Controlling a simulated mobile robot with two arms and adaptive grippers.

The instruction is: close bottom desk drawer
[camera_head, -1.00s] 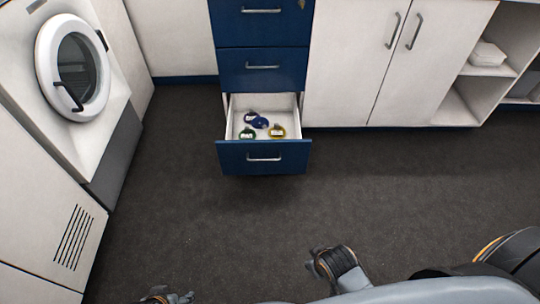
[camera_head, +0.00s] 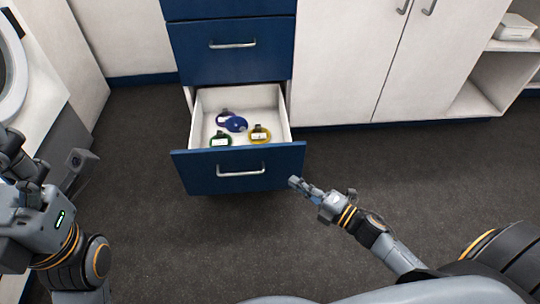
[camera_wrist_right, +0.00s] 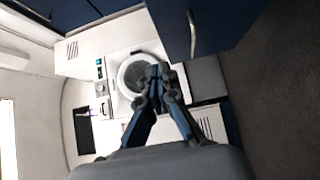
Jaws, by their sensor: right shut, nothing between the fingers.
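The bottom desk drawer (camera_head: 196,172) stands pulled open, with its dark blue front and silver handle facing me. Inside it lie a green-rimmed tag, a blue item and a yellow-rimmed tag. My right gripper (camera_head: 294,182) is shut and empty by the right end of the drawer front; I cannot tell whether it touches. In the right wrist view my gripper (camera_wrist_right: 159,72) has its fingertips together, and a blue front with a handle (camera_wrist_right: 192,35) is close by at the top. My left gripper (camera_head: 20,160) is raised at the left edge, far from the drawer; its fingers are unclear.
Closed blue drawers (camera_head: 232,62) are above the open one. A white double-door cabinet (camera_head: 345,70) and open shelves are to the right. A white machine with a round door (camera_wrist_right: 138,75) stands to the left. The dark floor (camera_head: 235,240) before the drawer is clear.

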